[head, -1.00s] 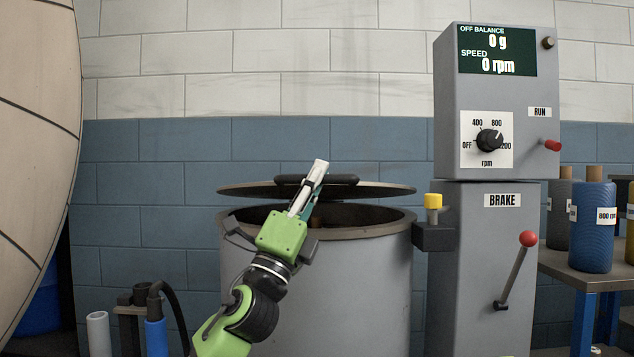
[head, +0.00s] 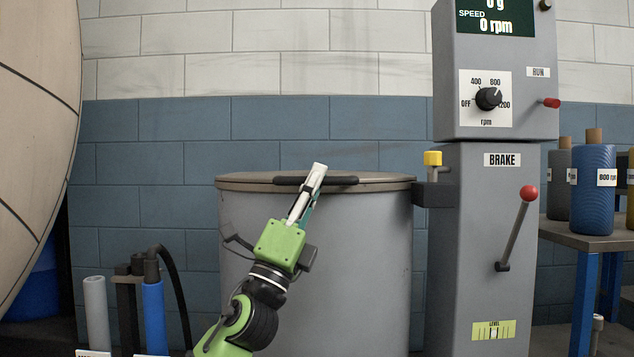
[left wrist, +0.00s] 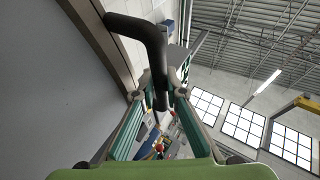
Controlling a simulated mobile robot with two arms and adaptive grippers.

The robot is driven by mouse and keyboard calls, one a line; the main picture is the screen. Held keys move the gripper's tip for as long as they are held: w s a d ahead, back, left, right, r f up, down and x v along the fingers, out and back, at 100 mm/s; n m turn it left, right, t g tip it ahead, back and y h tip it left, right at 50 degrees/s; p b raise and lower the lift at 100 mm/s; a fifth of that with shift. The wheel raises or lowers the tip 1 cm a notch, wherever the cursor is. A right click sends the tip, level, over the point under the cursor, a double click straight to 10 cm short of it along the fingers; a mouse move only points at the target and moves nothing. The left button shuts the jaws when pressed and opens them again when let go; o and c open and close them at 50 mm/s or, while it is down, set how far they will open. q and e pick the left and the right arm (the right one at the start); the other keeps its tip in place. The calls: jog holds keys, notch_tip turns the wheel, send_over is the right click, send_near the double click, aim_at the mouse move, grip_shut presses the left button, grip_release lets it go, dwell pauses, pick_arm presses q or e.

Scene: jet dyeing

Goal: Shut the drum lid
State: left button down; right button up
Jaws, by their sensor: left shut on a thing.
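The drum (head: 350,260) is a grey cylinder in the middle of the head view. Its flat lid (head: 390,180) lies down on the rim, with no gap visible from here. A black bar handle (head: 340,181) runs along the lid's front. My left gripper (head: 316,177) is at this handle, in front of the lid. In the left wrist view, the gripper's fingers (left wrist: 160,100) are closed around the black handle (left wrist: 153,45). The lid's far edge is out of sight. My right gripper is not in view.
Right of the drum stands a grey control cabinet (head: 480,230) with a red-knobbed brake lever (head: 528,194) and a yellow-topped block (head: 432,158). A blue table (head: 590,240) with yarn cones is further right. Pipes (head: 152,310) stand at the lower left.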

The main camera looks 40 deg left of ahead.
pick_arm(q)
jog(key=shift+w+d+f, duration=0.15)
jog(key=shift+f, duration=0.4)
jog(key=c, duration=2.2)
grip_release()
jog(key=shift+o, duration=0.8)
jog(key=shift+f, duration=0.1)
jog(key=shift+r, duration=0.2)
jog(key=v, duration=1.2)
